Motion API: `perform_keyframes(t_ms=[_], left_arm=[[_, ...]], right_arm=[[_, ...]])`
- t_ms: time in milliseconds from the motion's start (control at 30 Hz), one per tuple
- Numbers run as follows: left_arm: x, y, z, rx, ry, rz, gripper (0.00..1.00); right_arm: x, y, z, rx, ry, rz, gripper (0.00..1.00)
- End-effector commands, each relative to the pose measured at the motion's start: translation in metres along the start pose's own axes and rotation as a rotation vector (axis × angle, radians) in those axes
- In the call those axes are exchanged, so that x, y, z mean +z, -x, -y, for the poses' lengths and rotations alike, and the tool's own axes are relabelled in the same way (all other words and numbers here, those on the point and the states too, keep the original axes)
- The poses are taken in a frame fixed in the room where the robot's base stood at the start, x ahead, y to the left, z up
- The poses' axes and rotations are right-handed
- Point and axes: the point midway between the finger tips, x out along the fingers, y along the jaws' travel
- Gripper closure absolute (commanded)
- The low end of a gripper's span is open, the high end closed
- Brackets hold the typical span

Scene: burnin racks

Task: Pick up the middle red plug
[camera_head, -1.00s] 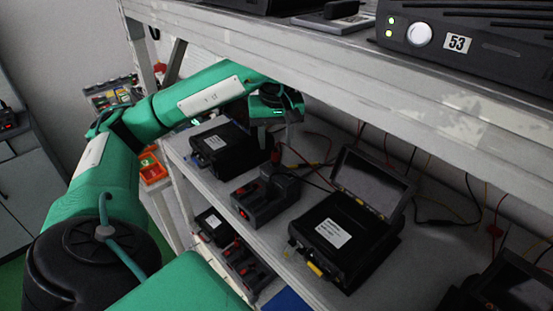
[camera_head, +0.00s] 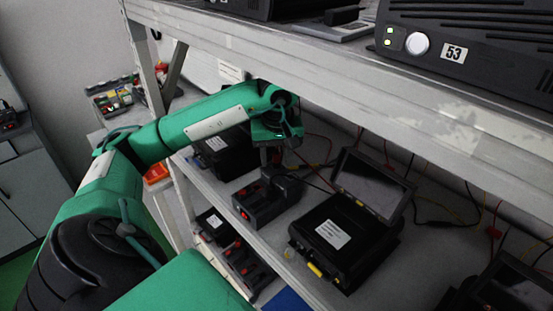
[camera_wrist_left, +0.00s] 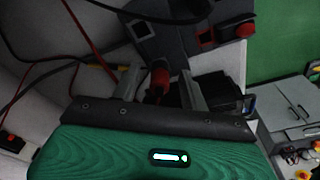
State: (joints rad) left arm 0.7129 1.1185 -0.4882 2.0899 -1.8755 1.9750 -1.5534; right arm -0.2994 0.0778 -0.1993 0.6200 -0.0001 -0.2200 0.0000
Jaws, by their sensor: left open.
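My left gripper (camera_wrist_left: 160,88) is open in the left wrist view, with one finger on each side of a red plug (camera_wrist_left: 158,77). The plug stands at the edge of a grey device (camera_wrist_left: 172,42); I cannot tell whether either finger touches it. Two more red parts, one at the device's right end (camera_wrist_left: 244,30) and one beside a square socket (camera_wrist_left: 206,37), lie farther right. In the head view the left gripper (camera_head: 274,153) hangs over the middle shelf, above and behind a dark charger-like device (camera_head: 258,205); the plug is hidden there. My right gripper is out of view.
The upper shelf edge (camera_head: 330,80) runs close above my left arm. A black case with an open screen (camera_head: 345,235) stands to the right. Another black case (camera_head: 222,158) is behind the gripper on the left. Thin red, yellow and black cables hang along the back.

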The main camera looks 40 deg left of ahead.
Motion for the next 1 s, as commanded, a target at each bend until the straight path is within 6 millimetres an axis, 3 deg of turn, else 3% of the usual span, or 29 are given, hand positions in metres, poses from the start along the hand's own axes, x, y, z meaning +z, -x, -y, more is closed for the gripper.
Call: perform_keyframes(t_ms=[100,300,733,1000], left_arm=[[0.000,0.000,0.000,0.000,0.000,0.000,0.58],[0.000,0.000,0.000,0.000,0.000,0.000,0.96],[-0.001,0.002,0.000,0.001,0.000,0.000,0.96],[-0.003,0.017,0.000,0.003,0.002,-0.002,0.96]], right_arm=[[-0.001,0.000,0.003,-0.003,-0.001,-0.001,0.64],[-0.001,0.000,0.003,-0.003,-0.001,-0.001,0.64],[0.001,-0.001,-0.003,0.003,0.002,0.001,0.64],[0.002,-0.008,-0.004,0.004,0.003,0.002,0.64]])
